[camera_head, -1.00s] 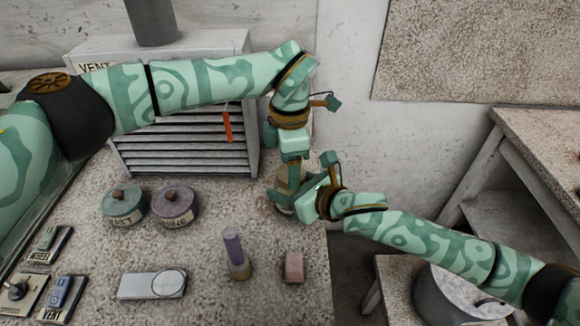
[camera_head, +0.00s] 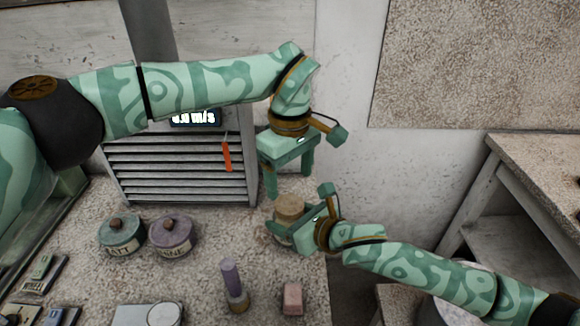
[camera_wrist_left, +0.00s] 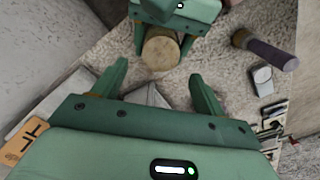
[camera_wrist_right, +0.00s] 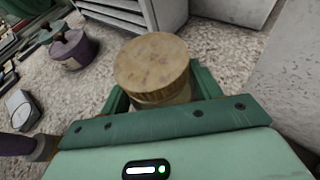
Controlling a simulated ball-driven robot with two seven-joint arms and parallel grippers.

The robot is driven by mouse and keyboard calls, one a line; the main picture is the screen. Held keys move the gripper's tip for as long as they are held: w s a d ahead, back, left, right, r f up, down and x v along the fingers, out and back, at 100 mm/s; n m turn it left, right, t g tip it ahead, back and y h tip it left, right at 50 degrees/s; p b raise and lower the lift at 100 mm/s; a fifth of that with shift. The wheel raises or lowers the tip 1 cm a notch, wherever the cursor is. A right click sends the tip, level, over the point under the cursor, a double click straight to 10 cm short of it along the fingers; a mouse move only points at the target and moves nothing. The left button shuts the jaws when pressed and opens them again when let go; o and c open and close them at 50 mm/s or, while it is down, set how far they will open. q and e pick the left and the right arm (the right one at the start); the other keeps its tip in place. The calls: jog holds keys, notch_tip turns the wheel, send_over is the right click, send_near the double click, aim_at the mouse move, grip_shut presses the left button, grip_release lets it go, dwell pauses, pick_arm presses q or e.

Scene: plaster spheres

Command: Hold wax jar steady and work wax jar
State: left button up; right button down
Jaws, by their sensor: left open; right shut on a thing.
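The wax jar (camera_head: 290,207), with a tan lid and a pale body, stands at the right rear of the speckled bench. My right gripper (camera_head: 287,229) is shut around its body from the right. In the right wrist view the lid (camera_wrist_right: 153,65) sits on the jar between the fingers, which partly hide the body. My left gripper (camera_head: 288,184) is open and empty just above the jar, its fingers pointing down. In the left wrist view the jar (camera_wrist_left: 160,50) shows beyond the spread fingertips, apart from them.
A slatted vent box (camera_head: 180,165) with an orange tag (camera_head: 227,157) stands behind left. Two lidded pots (camera_head: 121,236) (camera_head: 170,237), a purple-handled tool (camera_head: 232,285) and a pink block (camera_head: 292,299) are on the bench. The bench's right edge is close to the jar.

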aim_at(291, 204)
pick_arm(q)
notch_tip(291, 204, down, 6)
jog(key=shift+f, duration=0.2)
jog(key=c, duration=1)
jog(key=n, duration=0.5)
jog(key=shift+n, duration=0.3)
jog(key=n, duration=0.5)
jog(key=shift+r, duration=0.1)
jog(key=n, duration=0.3)
jog(key=o, duration=1.1)
jog(key=shift+d, duration=0.1)
